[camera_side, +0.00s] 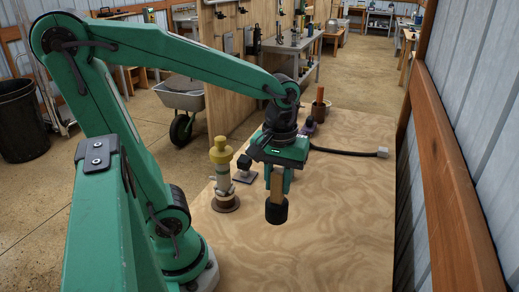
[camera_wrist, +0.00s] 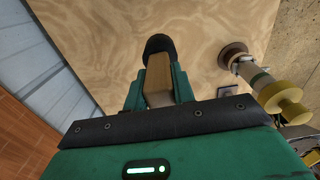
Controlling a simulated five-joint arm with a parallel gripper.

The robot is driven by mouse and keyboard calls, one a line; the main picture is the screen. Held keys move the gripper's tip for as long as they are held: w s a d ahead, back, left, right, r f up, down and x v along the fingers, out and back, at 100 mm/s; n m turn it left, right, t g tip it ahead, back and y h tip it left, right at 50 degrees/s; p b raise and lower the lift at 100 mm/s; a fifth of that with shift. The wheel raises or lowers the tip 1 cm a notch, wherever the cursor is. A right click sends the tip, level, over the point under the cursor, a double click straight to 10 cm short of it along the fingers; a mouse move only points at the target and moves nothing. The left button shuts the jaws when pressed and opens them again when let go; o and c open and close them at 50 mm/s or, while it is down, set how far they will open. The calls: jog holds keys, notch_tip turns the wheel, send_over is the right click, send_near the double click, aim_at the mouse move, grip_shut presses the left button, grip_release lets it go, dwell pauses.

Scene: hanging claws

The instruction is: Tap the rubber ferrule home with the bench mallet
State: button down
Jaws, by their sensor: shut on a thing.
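The mallet has a pale wooden handle (camera_side: 276,186) and a black cylindrical head (camera_side: 276,212). My gripper (camera_side: 278,180) is shut on the handle, with the head hanging below the jaws above the board. In the wrist view the handle (camera_wrist: 158,80) sits between the fingers and the black head (camera_wrist: 160,43) is beyond them. A stepped yellow piece, seemingly the ferrule (camera_side: 220,151), tops a pale upright post (camera_side: 223,180) on a round brown base (camera_side: 225,203). It is left of my gripper, apart from the mallet; the wrist view shows it at right (camera_wrist: 279,97).
Behind are a brown cup with a wooden rod (camera_side: 319,107) and a black cable ending in a grey block (camera_side: 382,152). The plywood top (camera_side: 345,220) is clear at front right; a wall borders it.

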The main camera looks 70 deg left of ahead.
jog(key=w+a+r+n, duration=0.1)
jog(key=a+r+n, duration=0.1)
jog(key=a, duration=1.3)
jog(key=w+a+r+n, duration=0.2)
jog(key=a+n, duration=0.1)
jog(key=a, duration=1.3)
jog(key=shift+a+r+n, duration=0.2)
jog(key=shift+r+n, duration=0.2)
jog(key=shift+w, duration=0.1)
jog(key=shift+f, duration=0.1)
jog(key=shift+f, duration=2.15)
